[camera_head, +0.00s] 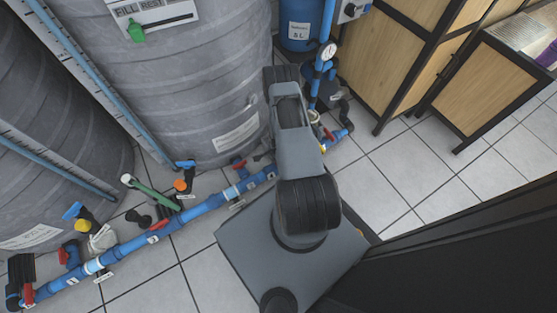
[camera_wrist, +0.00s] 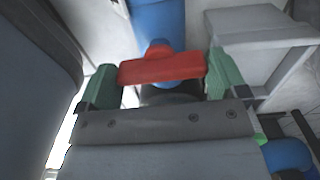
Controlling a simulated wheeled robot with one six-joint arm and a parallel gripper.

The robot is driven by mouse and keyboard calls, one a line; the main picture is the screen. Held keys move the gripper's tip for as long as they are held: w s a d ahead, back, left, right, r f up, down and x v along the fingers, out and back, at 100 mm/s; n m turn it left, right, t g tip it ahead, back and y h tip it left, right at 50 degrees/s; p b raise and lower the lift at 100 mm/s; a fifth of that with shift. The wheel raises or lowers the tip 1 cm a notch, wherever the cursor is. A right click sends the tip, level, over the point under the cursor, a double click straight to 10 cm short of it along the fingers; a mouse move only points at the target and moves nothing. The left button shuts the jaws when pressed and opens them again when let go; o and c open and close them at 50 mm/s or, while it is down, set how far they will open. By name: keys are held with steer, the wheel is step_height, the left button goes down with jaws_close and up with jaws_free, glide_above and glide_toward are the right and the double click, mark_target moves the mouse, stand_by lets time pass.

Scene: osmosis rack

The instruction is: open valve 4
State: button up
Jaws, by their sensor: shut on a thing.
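In the wrist view, a red valve handle (camera_wrist: 162,69) lies crosswise between the two green fingers of my gripper (camera_wrist: 163,74). My gripper is shut on the handle, with a finger at each of its ends. A blue valve body or pipe shows behind the handle. No number on this valve can be read here. In the head view, my arm hides my gripper and the valve it holds. A blue pipe (camera_head: 205,207) with other red handles, such as one handle (camera_head: 238,165) left of my arm, runs low along the floor.
A large grey tank (camera_head: 185,85) stands behind the pipe, with another tank (camera_head: 45,130) at the left. A blue container (camera_head: 298,28) stands at the top. Wood-panelled cabinets (camera_head: 400,45) are at the upper right. Tiled floor (camera_head: 395,190) is clear right of my arm.

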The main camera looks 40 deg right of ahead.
steer(key=n+b, duration=0.1)
steer(key=n, duration=0.3)
steer(key=shift+n, duration=0.3)
steer(key=n, duration=0.8)
steer(key=shift+n+b, duration=0.4)
steer(key=shift+n, duration=2)
steer(key=o, duration=0.6)
steer(key=shift+r, duration=0.1)
step_height(320, 180, up, 14)
steer(key=p, duration=0.5)
steer(key=shift+p, duration=0.4)
